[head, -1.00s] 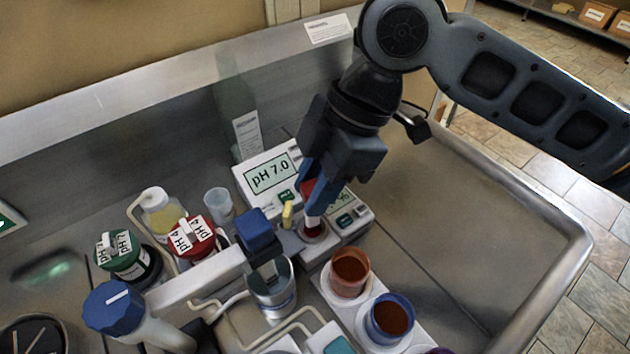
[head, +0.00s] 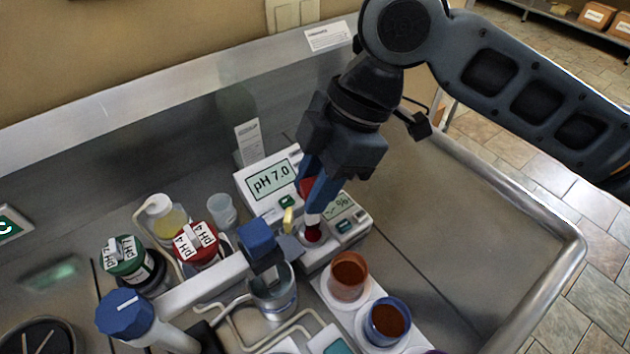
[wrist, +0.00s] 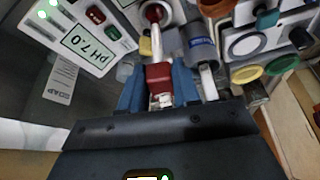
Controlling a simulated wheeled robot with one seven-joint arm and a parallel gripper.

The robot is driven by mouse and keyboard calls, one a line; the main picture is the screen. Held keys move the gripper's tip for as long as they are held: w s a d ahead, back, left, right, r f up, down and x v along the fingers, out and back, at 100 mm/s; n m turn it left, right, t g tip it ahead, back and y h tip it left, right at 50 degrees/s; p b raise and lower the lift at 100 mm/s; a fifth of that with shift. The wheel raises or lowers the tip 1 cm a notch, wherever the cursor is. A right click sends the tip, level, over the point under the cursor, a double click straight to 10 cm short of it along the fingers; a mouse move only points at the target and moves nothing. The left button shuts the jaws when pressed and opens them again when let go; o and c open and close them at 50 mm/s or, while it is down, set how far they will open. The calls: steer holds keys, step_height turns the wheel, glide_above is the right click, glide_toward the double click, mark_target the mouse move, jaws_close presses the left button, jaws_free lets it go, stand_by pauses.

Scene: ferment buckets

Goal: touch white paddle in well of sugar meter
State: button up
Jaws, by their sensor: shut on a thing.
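My gripper (head: 318,195) is shut on the red handle (wrist: 160,77) of the white paddle (head: 313,219), with a blue finger on each side in the wrist view. The paddle points down at the round well (head: 313,234) of the sugar meter (head: 352,226), which holds something dark red. Its white tip is over or at the well; I cannot tell whether it touches. The meter's display (head: 338,208) shows dashes and a percent sign, partly covered by my fingers. In the wrist view the well (wrist: 154,13) lies beyond the paddle's white shaft.
The pH meter (head: 269,180) reading 7.0 stands left of my gripper. A blue-topped probe (head: 256,238) over a beaker (head: 273,290) is close on the left. Orange (head: 348,276) and blue (head: 387,320) cups stand in front. The basin at right is clear.

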steer(key=shift+r+p, duration=1.25)
steer(key=shift+r, duration=0.7)
